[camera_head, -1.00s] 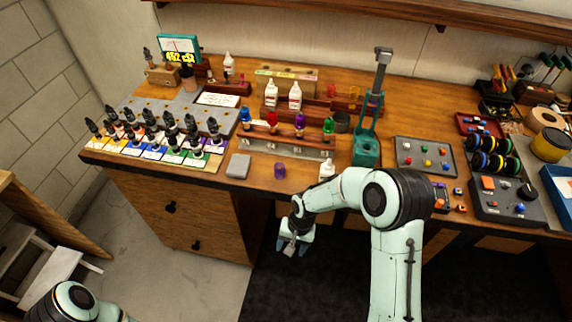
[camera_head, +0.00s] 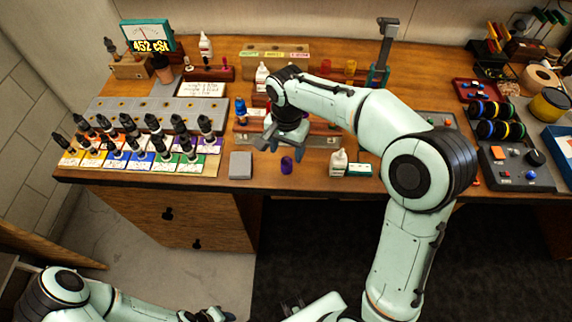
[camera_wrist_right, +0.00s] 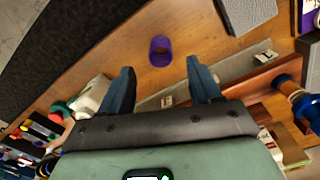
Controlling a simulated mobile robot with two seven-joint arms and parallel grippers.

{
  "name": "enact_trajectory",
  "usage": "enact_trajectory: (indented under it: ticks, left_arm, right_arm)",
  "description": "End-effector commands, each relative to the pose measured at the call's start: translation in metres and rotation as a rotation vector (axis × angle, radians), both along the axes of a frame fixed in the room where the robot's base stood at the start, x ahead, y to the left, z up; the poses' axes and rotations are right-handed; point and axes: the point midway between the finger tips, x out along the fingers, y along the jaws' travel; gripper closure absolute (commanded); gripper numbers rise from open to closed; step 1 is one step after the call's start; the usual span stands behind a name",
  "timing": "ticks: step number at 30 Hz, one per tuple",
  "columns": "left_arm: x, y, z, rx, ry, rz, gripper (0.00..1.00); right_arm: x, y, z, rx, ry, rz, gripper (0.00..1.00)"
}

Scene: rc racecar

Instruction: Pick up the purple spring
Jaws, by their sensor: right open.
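The purple spring (camera_head: 287,165) stands upright near the front edge of the workbench, right of a grey block. In the right wrist view the purple spring (camera_wrist_right: 160,51) looks like a short hollow cylinder. My right gripper (camera_head: 285,145) is above and just behind it, pointing down at the bench. In the right wrist view its two fingers are spread wide, and the gap of my right gripper (camera_wrist_right: 162,80) is empty. The spring lies beyond the fingertips, roughly in line with the gap.
A grey block (camera_head: 241,165) sits left of the spring. A white bottle (camera_head: 338,162) stands to its right. A rack with a blue part (camera_head: 240,112) is behind, partly hidden by my right arm. Dropper bottles on coloured cards (camera_head: 150,145) fill the left.

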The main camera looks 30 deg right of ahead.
Motion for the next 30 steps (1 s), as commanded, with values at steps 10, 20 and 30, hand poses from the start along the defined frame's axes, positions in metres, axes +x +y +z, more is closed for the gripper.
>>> enact_trajectory:
  ticks: [10, 20, 30]
  left_arm:
    - [-0.001, 0.000, -0.003, 0.000, 0.001, 0.000, 0.62]
    - [-0.003, 0.000, -0.005, 0.000, 0.002, 0.000, 0.62]
    - [-0.003, 0.000, -0.005, 0.000, 0.002, 0.000, 0.62]
  right_arm:
    - [-0.002, 0.001, -0.034, 0.000, 0.004, 0.000, 0.37]
    - [-0.003, 0.003, -0.067, 0.001, -0.001, 0.001, 0.37]
    - [-0.002, 0.003, -0.067, 0.001, -0.002, 0.001, 0.86]
